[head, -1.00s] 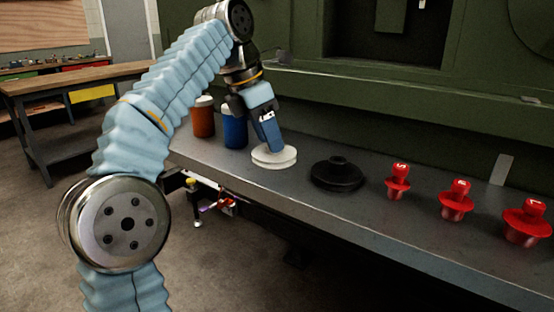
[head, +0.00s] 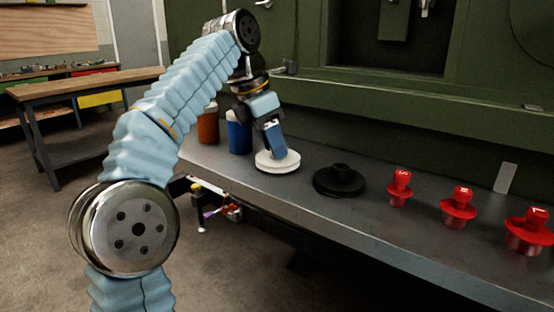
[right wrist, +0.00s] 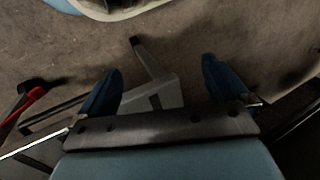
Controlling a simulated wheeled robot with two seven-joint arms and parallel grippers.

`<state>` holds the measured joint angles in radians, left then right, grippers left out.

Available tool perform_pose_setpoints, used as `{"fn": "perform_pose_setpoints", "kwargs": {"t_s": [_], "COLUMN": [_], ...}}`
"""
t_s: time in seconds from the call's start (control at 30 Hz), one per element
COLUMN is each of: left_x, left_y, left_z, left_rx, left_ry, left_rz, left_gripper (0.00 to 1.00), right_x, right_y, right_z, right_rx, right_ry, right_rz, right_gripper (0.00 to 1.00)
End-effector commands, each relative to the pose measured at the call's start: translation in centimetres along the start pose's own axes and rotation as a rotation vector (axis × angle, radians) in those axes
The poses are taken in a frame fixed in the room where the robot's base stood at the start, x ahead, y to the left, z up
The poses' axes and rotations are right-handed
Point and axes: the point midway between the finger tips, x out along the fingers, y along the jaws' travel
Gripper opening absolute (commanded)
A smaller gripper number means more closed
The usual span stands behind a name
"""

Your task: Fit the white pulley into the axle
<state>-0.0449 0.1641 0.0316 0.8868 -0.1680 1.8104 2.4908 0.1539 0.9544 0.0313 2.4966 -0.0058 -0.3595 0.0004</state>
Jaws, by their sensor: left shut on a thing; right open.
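I cannot make out the axle in either view. My right gripper (right wrist: 160,85) shows in the right wrist view, with its two dark blue fingers wide apart and nothing between them, above the floor.
A black pulley (head: 339,181) lies right of the white one. Red knobbed plugs (head: 459,207) stand further right. Orange (head: 208,125) and blue (head: 239,137) containers stand behind the gripper. A green machine (head: 420,100) rises behind the worktop (head: 400,232).

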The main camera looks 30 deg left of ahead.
Motion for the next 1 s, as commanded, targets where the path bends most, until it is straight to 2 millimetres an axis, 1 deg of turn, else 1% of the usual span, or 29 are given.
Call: {"fn": "perform_pose_setpoints", "kwargs": {"t_s": [0.57, 1.0], "left_x": [-1.6, -2.8], "left_y": [0.0, 0.1], "left_z": [0.6, 1.1], "left_rx": [0.000, 0.000], "left_ry": [0.001, 0.001], "left_rz": [0.000, 0.001], "left_gripper": [0.01, 0.01], "right_x": [-0.6, -0.6], "right_y": [-0.2, -0.2], "right_z": [0.0, 0.0], "right_rx": [0.000, 0.000], "right_ry": [0.000, 0.000], "right_rz": [0.000, 0.000], "right_gripper": [1.00, 1.00]}}
